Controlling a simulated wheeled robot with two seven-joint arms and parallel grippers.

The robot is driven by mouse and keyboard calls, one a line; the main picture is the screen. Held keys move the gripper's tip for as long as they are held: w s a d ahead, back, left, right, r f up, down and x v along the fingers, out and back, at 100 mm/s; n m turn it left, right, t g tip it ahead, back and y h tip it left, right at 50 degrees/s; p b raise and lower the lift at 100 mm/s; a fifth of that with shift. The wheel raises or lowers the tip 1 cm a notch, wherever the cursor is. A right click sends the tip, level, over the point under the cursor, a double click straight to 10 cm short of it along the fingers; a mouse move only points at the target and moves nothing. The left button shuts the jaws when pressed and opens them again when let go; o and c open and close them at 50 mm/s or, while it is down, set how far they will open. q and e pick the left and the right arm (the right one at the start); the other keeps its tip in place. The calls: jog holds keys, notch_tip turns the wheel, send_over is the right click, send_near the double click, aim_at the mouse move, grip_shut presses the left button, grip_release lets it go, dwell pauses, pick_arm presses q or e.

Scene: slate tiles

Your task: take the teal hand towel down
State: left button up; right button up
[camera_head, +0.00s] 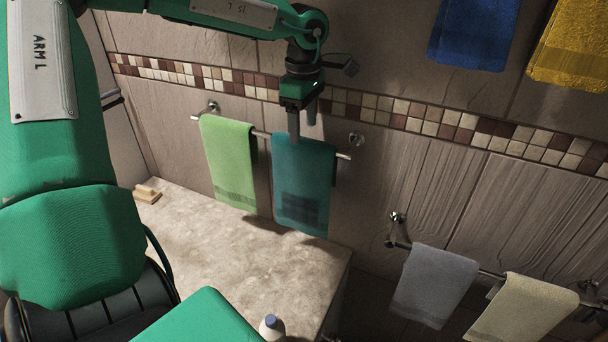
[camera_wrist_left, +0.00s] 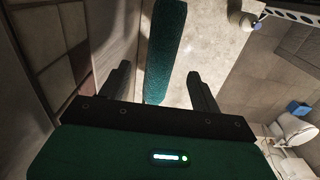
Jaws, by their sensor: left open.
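The teal hand towel (camera_head: 303,190) hangs folded over a metal bar (camera_head: 262,133) on the tiled wall, beside a light green towel (camera_head: 230,160). My left gripper (camera_head: 302,130) is open, pointing down over the top of the teal towel and hiding a little of it. In the left wrist view the teal towel (camera_wrist_left: 164,55) runs upright between the two spread fingers of the gripper (camera_wrist_left: 160,90). I cannot tell whether either finger touches the cloth. My right gripper is not in view.
A stone counter (camera_head: 240,262) lies below the bar, with a wooden block (camera_head: 147,194) and a white bottle (camera_head: 271,327). Grey (camera_head: 436,282) and cream (camera_head: 523,310) towels hang on a lower right bar. Blue (camera_head: 473,32) and yellow (camera_head: 572,50) towels hang above.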

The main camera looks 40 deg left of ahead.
aim_at(303, 151)
pick_arm(q)
jog(key=shift+f, duration=0.9)
jog(key=shift+s+f+p, duration=0.1)
jog(key=shift+f+p, duration=0.3)
jog(key=shift+p, duration=0.2)
notch_tip(303, 151, down, 3)
jog(key=shift+d+f+p, duration=0.1)
jog(key=shift+f+p, duration=0.05)
jog(key=shift+p, duration=0.85)
jog(key=shift+f, duration=0.65)
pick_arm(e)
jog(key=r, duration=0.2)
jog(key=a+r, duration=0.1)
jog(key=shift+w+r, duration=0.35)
pick_arm(q)
jog(key=shift+c, duration=0.3)
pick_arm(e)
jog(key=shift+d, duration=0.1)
pick_arm(q)
grip_shut()
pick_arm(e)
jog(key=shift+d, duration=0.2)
